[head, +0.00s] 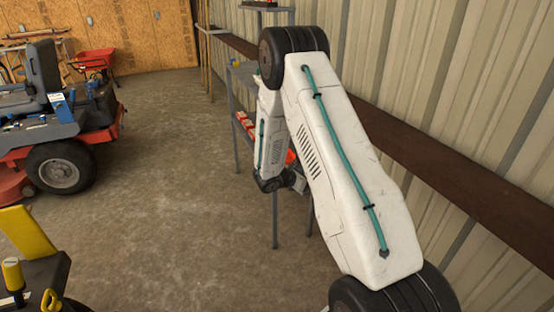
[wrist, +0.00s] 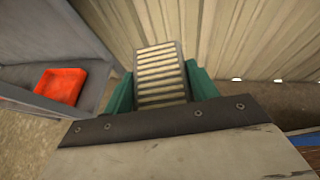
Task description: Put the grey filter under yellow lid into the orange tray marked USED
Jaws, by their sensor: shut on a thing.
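A pleated filter (wrist: 160,72) with cream ribs and a grey rim stands between the teal fingers of my gripper (wrist: 162,88) in the wrist view. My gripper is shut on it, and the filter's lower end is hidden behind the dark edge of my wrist. An orange tray (wrist: 60,86) sits on a grey shelf to the left, apart from the filter. It looks empty, and no marking can be read. In the head view, my arm hides the gripper and filter. Orange shapes (head: 243,122) show on the rack beside my arm. I cannot make out a yellow lid over a filter.
A grey metal rack (head: 240,150) stands along the corrugated wall (head: 420,60), partly behind my arm. A brown rail (head: 450,185) runs along that wall. A red and blue ride-on mower (head: 60,140) is at the left. The concrete floor (head: 160,190) between is clear.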

